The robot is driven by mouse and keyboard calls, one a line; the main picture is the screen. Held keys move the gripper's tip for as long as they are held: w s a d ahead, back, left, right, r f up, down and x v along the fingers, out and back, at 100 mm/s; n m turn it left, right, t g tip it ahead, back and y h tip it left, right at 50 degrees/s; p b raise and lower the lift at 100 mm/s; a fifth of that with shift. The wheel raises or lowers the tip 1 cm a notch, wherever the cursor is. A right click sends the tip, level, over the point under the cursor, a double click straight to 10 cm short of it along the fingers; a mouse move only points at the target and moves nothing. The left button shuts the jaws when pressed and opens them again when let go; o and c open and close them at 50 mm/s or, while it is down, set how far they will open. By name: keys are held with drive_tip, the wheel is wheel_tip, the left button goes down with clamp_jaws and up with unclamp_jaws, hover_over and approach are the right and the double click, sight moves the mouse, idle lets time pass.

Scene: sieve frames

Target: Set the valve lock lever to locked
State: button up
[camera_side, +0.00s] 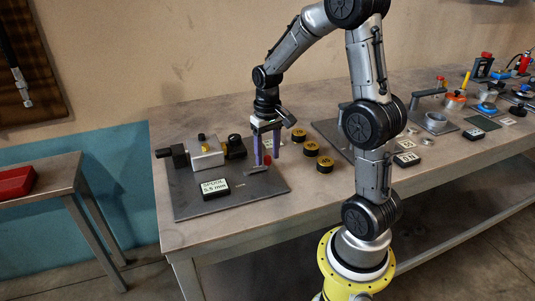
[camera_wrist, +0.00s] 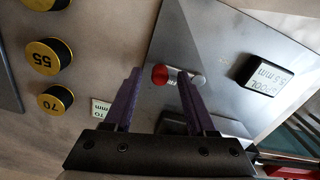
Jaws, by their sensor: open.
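The valve lock lever shows as a red knob (camera_wrist: 160,74) beside a short silver cylinder (camera_wrist: 197,78) on the grey base plate (camera_wrist: 215,30). The side view also shows the red knob (camera_side: 267,160) near the right part of the plate (camera_side: 200,210). My gripper (camera_side: 267,163) points down over the lever with its two purple fingers apart. In the wrist view the knob appears between the fingertips; I cannot tell whether they are level with it or just above. The right finger partly covers the lever's middle. Lettering by the knob is mostly hidden.
A silver valve block (camera_side: 206,153) with dark fittings stands on the plate's far side. A black-and-white spool label block (camera_side: 215,188) sits at the front. Several black-and-yellow round weights (camera_side: 311,148) stand right of the plate. More fixtures fill the bench further right.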

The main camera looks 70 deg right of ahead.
drive_tip(key=shift+f, duration=0.15)
clamp_jaws()
idle(1.4)
